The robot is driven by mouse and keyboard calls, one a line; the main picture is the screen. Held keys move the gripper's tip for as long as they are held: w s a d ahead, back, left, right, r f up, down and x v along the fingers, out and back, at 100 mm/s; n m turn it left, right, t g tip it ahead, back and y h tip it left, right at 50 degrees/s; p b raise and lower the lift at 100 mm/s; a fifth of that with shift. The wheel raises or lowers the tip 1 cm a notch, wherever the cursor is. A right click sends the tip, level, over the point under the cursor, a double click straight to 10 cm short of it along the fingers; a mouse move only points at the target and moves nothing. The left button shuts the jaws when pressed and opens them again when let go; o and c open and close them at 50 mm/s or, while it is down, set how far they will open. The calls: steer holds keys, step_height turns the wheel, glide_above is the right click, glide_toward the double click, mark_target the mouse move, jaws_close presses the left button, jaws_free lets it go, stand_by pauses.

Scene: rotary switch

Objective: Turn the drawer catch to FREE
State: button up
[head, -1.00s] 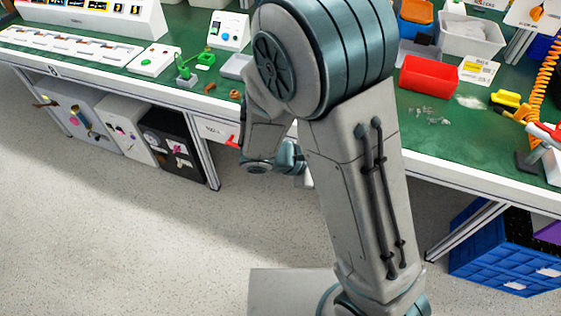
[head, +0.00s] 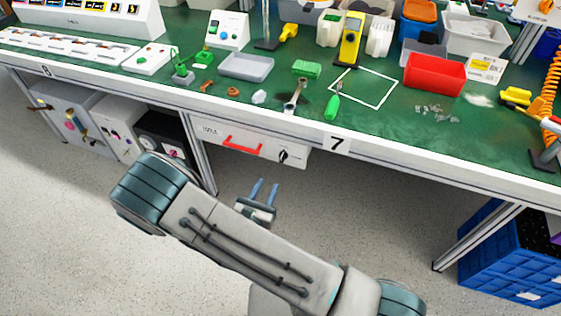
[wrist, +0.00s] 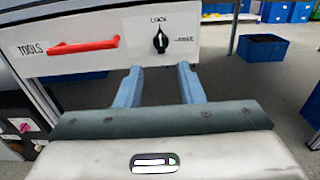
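The drawer catch is a black rotary knob (wrist: 160,41) on the right part of the white drawer front (wrist: 110,55). In the wrist view its pointer stands upright, towards the LOCK label above it; a second label to its right is too small to read surely. The knob also shows in the head view (head: 283,156). A red drawer handle (wrist: 82,46) is left of the knob, beside a TOOLS label. My gripper (wrist: 160,72) is open and empty, its two blue fingers apart, a little short of and below the knob. It also shows in the head view (head: 264,183).
The drawer hangs under a green workbench (head: 215,102) with several tools and bins on top. A bench leg (head: 201,150) stands left of the drawer. Blue crates (head: 508,252) stand on the floor at the right. The floor before the drawer is clear.

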mark_target(281, 159)
steer(key=x, duration=1.1)
steer(key=shift+w+d, duration=0.1)
steer(key=shift+w, duration=0.2)
steer(key=shift+c, duration=0.3)
steer(key=c, duration=0.6)
